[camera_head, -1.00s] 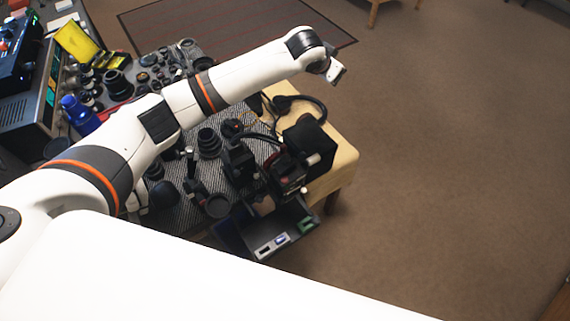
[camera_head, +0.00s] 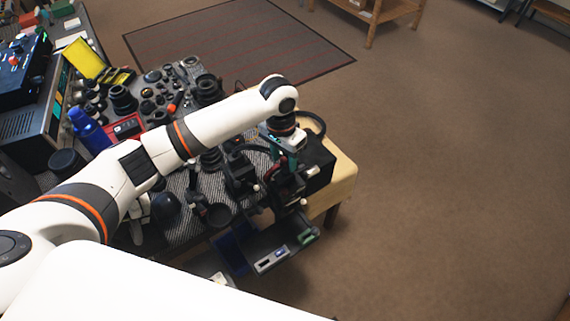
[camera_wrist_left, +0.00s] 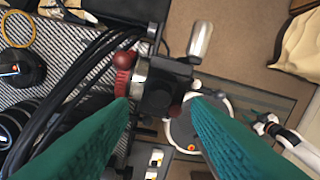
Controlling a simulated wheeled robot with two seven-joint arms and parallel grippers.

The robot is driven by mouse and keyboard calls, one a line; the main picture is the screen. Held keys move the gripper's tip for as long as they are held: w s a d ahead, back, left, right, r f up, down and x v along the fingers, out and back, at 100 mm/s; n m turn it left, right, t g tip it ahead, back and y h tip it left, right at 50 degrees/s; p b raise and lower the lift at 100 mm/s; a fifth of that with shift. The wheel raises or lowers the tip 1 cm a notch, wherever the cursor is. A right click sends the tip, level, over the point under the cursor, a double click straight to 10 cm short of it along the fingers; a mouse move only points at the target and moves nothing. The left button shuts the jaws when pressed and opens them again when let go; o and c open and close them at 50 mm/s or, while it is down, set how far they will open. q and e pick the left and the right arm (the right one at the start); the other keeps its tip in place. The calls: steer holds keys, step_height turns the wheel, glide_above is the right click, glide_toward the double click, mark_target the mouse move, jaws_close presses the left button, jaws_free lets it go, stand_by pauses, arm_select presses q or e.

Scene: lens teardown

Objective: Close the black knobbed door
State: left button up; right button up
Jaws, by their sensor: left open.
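A black boxy unit (camera_head: 318,160) stands at the table's right end, with a small pale knob-like piece (camera_head: 312,171) on its near side. Which panel is the black knobbed door, and how far it stands open, I cannot tell. My left gripper (camera_head: 288,155) points down over the dark gear beside this unit. In the left wrist view its two teal fingers (camera_wrist_left: 162,112) are spread apart, with a black block (camera_wrist_left: 165,88) and a silver cylinder (camera_wrist_left: 201,40) showing beyond them. I see no contact. My right gripper is not in view.
An open dark tray (camera_head: 247,262) with small blue and green pieces juts out at the table's front. Brown floor (camera_head: 440,170) is clear to the right.

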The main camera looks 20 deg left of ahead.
mark_target(288, 168)
arm_select(q)
steer(key=shift+d+f, duration=0.15)
steer(key=shift+f, duration=1.7)
jaws_close()
steer(key=shift+w+d+r+g+y+p, duration=0.2)
steer(key=shift+g+y+p, duration=0.1)
steer(key=shift+p, duration=0.55)
steer(key=shift+w+d+f+g+p, duration=0.15)
steer(key=shift+f+g+p, duration=0.05)
steer(key=shift+g+p, duration=0.1)
steer(key=shift+w+f+g+y, duration=0.2)
steer(key=shift+g+y, duration=0.1)
steer(key=shift+y, duration=0.1)
steer(key=shift+w+d+f+g+y, duration=0.2)
steer(key=shift+f+g+y, duration=0.1)
steer(key=shift+g+y, duration=0.15)
